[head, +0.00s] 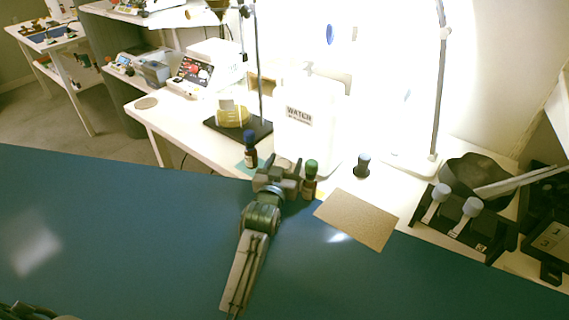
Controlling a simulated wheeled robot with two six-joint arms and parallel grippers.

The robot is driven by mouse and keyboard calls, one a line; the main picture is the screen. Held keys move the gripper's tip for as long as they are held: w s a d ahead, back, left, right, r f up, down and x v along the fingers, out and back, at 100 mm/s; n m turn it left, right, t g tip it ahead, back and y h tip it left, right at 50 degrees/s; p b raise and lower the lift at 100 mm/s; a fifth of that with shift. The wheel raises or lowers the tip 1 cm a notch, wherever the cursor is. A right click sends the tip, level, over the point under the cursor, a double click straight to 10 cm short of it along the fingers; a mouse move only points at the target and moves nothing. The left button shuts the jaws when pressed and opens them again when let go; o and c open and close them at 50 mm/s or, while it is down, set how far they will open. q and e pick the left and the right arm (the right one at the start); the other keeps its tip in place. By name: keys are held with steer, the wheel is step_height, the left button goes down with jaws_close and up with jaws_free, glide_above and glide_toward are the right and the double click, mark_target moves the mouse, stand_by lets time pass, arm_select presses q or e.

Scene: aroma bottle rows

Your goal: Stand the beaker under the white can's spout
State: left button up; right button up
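The white can (308,135), labelled WATER, stands on the white bench at the centre, in front of the bright wall. Its spout is not clear against the glare. I cannot make out a beaker; it may be hidden or lost in the glare. My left gripper (284,168) is at the bench's front edge, just below the can in the picture, between two small bottles. Its fingers are small and overlap, so whether they are open or hold anything is unclear. My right gripper is not seen.
A blue-capped bottle (250,149) stands left of my gripper, a green-capped bottle (310,178) close at its right. Further right are a grey-capped bottle (363,166), a tan mat (357,219) and a black rack (465,228). A dark stand (258,130) is left of the can.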

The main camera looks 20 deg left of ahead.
arm_select(q)
steer(key=shift+r, duration=0.1)
steer(key=shift+s, duration=0.2)
steer(key=s, duration=1.2)
steer(key=s+a+f+m+g+h, duration=0.1)
steer(key=s+a+f+g, duration=0.2)
steer(key=s+f+g, duration=0.65)
steer(key=s+a+f+g, duration=0.2)
steer(key=s+f, duration=0.2)
steer(key=s, duration=0.4)
steer(key=s+a+f+g, duration=0.2)
steer(key=s+f+g, duration=0.1)
steer(key=s, duration=0.6)
steer(key=shift+s+a+f+m+y, duration=0.15)
steer(key=shift+a+f+m+y, duration=0.15)
steer(key=shift+f+y, duration=0.15)
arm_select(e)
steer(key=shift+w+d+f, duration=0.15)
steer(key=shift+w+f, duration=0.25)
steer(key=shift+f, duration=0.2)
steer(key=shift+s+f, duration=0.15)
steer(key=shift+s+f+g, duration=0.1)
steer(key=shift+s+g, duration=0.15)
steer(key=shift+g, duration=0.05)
